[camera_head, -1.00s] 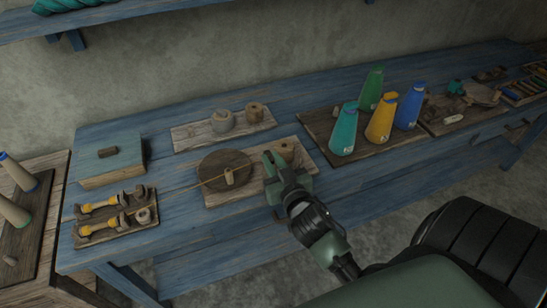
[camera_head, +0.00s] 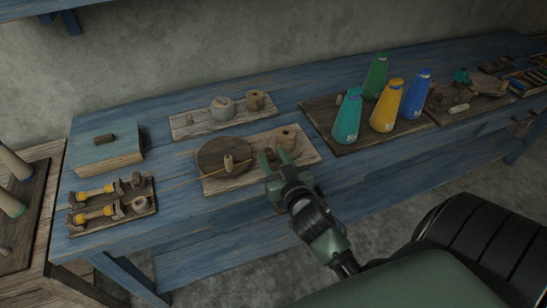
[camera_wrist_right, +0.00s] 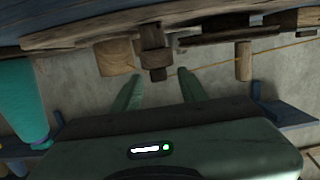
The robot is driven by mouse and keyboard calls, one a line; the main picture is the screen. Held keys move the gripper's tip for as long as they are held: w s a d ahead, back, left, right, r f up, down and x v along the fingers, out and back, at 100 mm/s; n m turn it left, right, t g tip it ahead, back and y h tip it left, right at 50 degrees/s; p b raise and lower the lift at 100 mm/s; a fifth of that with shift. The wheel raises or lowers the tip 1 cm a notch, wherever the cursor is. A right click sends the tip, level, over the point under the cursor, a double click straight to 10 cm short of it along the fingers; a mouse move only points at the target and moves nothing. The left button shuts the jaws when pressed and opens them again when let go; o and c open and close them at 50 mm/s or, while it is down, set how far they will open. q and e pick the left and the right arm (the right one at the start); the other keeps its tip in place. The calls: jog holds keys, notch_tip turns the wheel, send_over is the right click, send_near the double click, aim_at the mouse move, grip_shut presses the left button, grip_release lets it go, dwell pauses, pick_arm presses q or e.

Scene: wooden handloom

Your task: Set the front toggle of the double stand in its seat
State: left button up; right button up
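My right gripper (camera_head: 273,157) is over the front of the middle board (camera_head: 234,184). Its two fingers stand apart, and no object is clearly gripped. A dark brown block with a short stem (camera_wrist_right: 156,60) is just beyond the fingertips in the wrist view, a pale wooden cylinder (camera_wrist_right: 115,57) beside it. The board carries a dark round disc (camera_head: 218,152), a small upright peg (camera_head: 229,164) and a pale spool (camera_head: 286,137). A left board (camera_head: 88,229) holds two parallel yellow-wound pieces, the front one (camera_head: 96,214) nearer me. I cannot tell which part is the front toggle. My left gripper is out of view.
A thin yellow cord (camera_head: 190,176) runs across the disc leftward. A blue box (camera_head: 105,152) and a board with two round pieces (camera_head: 180,123) stand behind. Teal (camera_head: 348,117), yellow (camera_head: 386,105), green and blue cones stand right. The blue bench (camera_head: 184,222) has bare space in front.

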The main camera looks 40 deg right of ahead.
jog(key=b+v, duration=0.1)
jog(key=v, duration=0.6)
jog(key=shift+s, duration=0.4)
jog(key=shift+a, duration=0.15)
